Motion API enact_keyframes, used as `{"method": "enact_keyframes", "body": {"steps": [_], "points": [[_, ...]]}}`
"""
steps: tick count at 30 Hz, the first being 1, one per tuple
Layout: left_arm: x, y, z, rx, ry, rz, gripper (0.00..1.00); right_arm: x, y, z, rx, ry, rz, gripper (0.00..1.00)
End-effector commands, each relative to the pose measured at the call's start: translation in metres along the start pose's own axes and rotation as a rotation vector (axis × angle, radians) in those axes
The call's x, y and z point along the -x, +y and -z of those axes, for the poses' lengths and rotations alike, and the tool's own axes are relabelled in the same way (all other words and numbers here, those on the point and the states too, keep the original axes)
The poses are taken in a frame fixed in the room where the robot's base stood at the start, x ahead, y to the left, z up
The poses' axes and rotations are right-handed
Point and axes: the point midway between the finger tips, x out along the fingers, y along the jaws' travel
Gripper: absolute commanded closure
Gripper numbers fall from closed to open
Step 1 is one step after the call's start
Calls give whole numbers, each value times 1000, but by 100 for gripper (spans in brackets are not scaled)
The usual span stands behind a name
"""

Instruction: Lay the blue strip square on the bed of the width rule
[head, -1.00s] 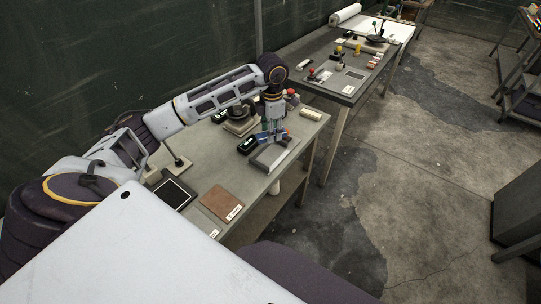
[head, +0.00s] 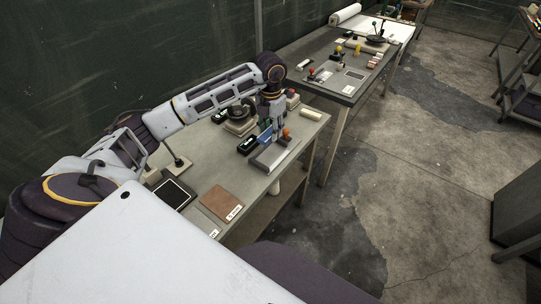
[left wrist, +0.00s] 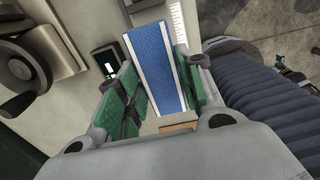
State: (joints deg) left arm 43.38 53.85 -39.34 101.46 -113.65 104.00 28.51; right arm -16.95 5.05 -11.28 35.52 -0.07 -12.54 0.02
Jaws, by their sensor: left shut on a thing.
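The blue strip (left wrist: 157,65), with pale edges, is between the green finger pads of my left gripper (left wrist: 157,90) in the left wrist view. My left gripper (head: 276,137) is shut on it and points down at the far side of the near table. In the head view the blue strip (head: 265,138) shows beside the fingers. The width rule (head: 270,158), a grey flat bed, lies just below and in front of the gripper, near the table's right edge. I cannot tell whether the strip touches the bed. My right gripper is not in view.
A dark device with a green display (head: 248,145) stands left of the rule. A round black gauge on a stand (head: 240,118) is behind it. A brown board (head: 221,204) and a dark tablet (head: 174,194) lie nearer. The table between them is bare.

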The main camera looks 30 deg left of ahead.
Motion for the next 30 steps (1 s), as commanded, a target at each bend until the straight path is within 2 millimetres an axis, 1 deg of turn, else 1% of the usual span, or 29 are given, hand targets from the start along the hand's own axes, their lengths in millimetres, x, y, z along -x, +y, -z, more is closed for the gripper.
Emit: {"method": "enact_keyframes", "body": {"steps": [5,8,11,21,25,30], "points": [[0,0,0,-1,0,0,87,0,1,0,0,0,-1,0],[-4,0,0,-1,2,0,87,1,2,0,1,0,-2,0],[-12,0,0,-1,3,1,87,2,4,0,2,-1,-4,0],[-54,0,0,-2,2,1,87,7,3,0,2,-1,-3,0],[-62,0,0,-2,1,0,87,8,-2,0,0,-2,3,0],[-63,0,0,-2,0,0,87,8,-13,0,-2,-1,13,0]]}}
